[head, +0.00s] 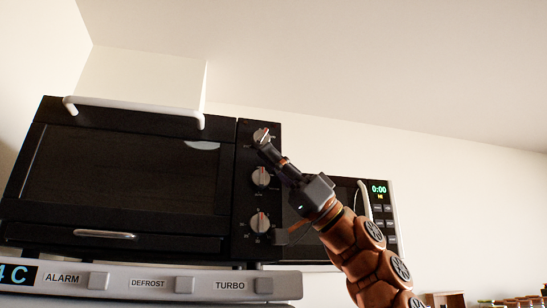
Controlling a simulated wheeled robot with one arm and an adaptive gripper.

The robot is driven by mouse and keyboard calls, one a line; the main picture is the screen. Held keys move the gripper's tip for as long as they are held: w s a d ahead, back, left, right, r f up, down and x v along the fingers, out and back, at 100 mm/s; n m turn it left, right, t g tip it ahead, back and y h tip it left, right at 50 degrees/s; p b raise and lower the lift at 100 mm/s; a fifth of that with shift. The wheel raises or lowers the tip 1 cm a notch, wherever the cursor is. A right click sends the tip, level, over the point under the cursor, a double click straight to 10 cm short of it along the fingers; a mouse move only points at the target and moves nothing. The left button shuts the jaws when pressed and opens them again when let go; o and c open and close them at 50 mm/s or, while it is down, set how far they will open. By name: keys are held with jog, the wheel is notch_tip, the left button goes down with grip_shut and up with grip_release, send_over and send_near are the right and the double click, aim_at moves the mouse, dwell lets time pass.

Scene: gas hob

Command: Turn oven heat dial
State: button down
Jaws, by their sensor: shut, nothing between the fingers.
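A black oven (125,180) stands at the left, its door closed under a white bar handle. Its control strip at the right carries three grey dials in a column: a top dial (261,133), a middle dial (261,177) and a bottom dial (260,222). The dial labels are too small to read, so I cannot tell which is the heat dial. My gripper (264,144) is shut and empty, its tip at the top dial and covering its lower part. I cannot tell whether it touches the dial.
A microwave with a green display (379,190) stands to the right, partly behind my arm. Below the oven is a light panel with ALARM, DEFROST and TURBO buttons (184,284). Wooden items (445,299) show at the lower right.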

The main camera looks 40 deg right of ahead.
dwell(0.3)
jog(key=shift+s+d+f, duration=0.2)
jog(key=shift+d, duration=0.1)
jog(key=s+d+f, duration=0.3)
jog(key=s+d, duration=0.2)
jog(key=d, duration=0.6)
jog(key=shift+s, duration=0.4)
dwell(2.1)
